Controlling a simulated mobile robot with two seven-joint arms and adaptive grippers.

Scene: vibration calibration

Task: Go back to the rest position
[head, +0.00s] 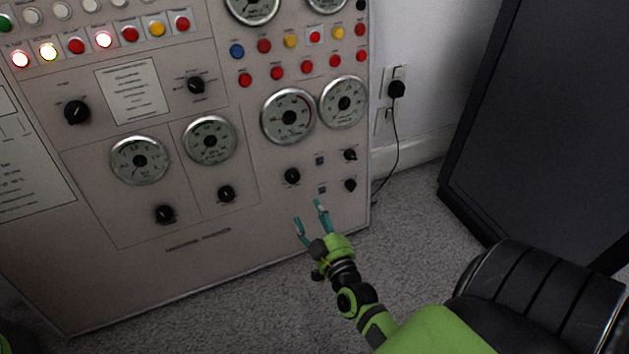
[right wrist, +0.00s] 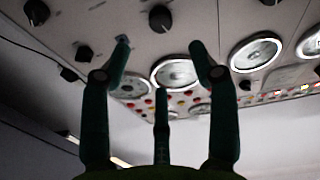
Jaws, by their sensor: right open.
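The control panel (head: 200,220) is a grey-beige cabinet with round gauges, black knobs, coloured buttons and lit lamps. My right gripper (head: 309,211) is open and empty in front of the panel's lower right part, below the small black knobs (head: 292,176). In the right wrist view its fingers (right wrist: 160,75) are spread with nothing between them, and the panel's knobs (right wrist: 160,18) and gauges (right wrist: 174,72) show beyond. I cannot tell the exact gap between the fingertips and the panel. My left gripper is not in view.
A dark framed panel (head: 540,110) stands at the right. A wall outlet with a black plug (head: 396,89) and hanging cord is behind the cabinet's right edge. Grey carpet (head: 420,230) lies open between them. A black ribbed rounded object (head: 540,300) is at the lower right.

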